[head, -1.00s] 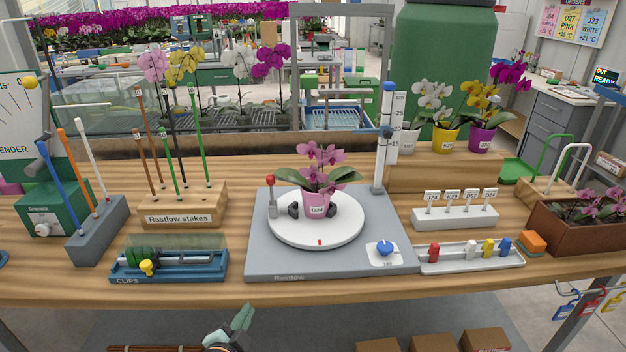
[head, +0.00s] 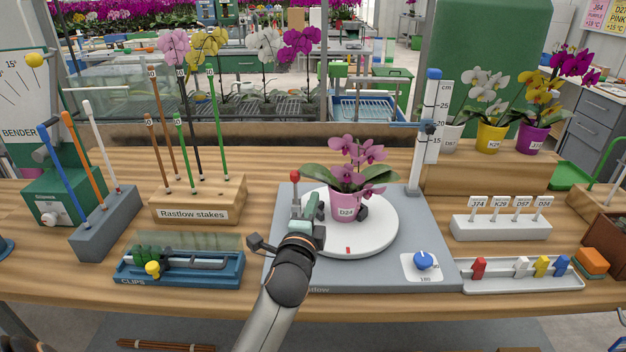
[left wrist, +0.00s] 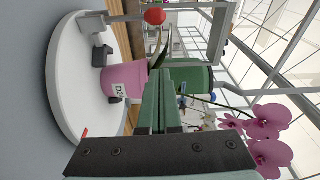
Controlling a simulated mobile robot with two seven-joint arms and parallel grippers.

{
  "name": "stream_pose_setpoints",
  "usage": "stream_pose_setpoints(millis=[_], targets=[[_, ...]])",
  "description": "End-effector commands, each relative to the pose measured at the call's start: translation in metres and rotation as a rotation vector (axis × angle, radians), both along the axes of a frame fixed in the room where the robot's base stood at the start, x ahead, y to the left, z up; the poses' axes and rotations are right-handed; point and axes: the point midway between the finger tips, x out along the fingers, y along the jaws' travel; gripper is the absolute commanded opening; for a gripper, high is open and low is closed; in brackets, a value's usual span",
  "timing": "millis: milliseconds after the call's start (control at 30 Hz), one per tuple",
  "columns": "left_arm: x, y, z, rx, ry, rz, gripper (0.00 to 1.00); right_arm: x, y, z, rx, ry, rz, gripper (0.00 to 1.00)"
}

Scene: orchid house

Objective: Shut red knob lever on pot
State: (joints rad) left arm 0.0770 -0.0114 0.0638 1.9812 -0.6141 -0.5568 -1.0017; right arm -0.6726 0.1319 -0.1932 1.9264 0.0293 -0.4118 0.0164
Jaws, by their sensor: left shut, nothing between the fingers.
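The red knob (head: 295,176) tops a short upright grey lever at the left rim of the white turntable (head: 385,238). It also shows at the top of the left wrist view (left wrist: 155,16). The pink pot (head: 345,207) with a purple orchid stands on the turntable between dark clamp pads (head: 362,213). My left gripper (head: 311,201) is shut and empty, its green fingers just right of and below the knob, near the pot's left side. In the left wrist view the shut fingers (left wrist: 163,80) overlap the pot's edge; contact cannot be told. My right gripper is out of view.
A blue dial (head: 424,260) sits at the base's front right corner. A height gauge (head: 430,120) rises behind it. The stake block (head: 200,200) and clip tray (head: 180,268) stand left. A tray of coloured clips (head: 520,275) lies right.

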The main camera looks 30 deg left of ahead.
Motion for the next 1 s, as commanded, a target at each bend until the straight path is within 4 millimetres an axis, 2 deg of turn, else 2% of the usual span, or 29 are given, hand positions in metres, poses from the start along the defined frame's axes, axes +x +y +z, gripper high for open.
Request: stream_pose_setpoints(millis=[233,367,900,933,1000], targets=[[0.0,0.0,0.0,-0.001,0.0,-0.001,0.0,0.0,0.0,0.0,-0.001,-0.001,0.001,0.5],[0.007,0.002,0.0,-0.001,0.0,-0.001,0.0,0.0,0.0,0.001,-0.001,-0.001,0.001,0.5],[0.091,0.036,0.001,-0.002,-0.001,0.0,0.0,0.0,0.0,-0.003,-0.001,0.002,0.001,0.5],[0.095,0.037,0.001,-0.002,-0.001,0.0,0.0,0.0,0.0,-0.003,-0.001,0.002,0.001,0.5],[0.085,0.047,0.001,0.0,0.003,0.002,0.0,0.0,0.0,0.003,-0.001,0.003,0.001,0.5]])
